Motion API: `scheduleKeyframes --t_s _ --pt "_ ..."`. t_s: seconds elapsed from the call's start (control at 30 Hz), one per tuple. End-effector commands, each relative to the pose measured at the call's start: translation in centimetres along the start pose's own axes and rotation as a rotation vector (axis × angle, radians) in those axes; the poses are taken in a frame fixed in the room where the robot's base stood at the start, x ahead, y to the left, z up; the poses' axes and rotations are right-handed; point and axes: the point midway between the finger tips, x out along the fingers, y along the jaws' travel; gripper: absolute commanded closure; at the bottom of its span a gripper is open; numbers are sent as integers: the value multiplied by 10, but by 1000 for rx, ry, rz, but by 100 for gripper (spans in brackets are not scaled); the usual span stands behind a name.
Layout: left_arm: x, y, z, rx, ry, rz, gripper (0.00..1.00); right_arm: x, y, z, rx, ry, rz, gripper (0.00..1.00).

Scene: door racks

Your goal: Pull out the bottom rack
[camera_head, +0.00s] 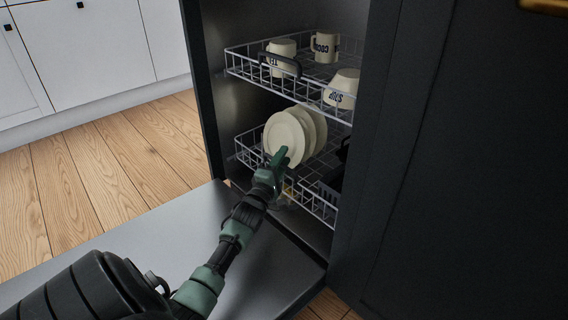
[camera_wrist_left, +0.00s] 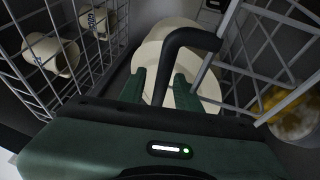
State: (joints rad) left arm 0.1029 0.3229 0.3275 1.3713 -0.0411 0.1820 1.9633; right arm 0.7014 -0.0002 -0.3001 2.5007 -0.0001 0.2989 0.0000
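The bottom rack (camera_head: 318,205) is a white wire basket inside the dark dishwasher, with cream plates (camera_head: 284,137) standing in it. My left gripper (camera_head: 280,160) is at the front edge of this rack, in front of the plates. In the left wrist view, a black curved handle (camera_wrist_left: 188,38) rises between the two green fingers of my left gripper (camera_wrist_left: 160,85). The fingers look apart, with the plates (camera_wrist_left: 150,55) visible behind them. In the head view the gripper hides this handle. My right gripper is in neither view.
The open dishwasher door (camera_head: 130,235) lies flat under my left arm. A dark cabinet panel (camera_head: 455,180) stands close on the right.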

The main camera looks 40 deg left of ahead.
Motion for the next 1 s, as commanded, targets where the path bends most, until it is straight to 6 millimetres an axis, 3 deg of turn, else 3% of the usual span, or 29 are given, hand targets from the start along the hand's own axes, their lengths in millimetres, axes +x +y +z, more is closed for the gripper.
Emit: scheduleKeyframes --t_s 0.33,0.37,0.47,0.5,1.0 --pt "7 1 0 1 0 0 67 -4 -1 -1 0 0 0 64" --pt "7 1 0 1 0 0 70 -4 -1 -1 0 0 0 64" --pt "7 1 0 1 0 0 98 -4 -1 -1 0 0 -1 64" --pt "7 1 0 1 0 0 100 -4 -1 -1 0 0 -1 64" --pt "7 0 0 1 0 -1 100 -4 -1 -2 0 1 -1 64"
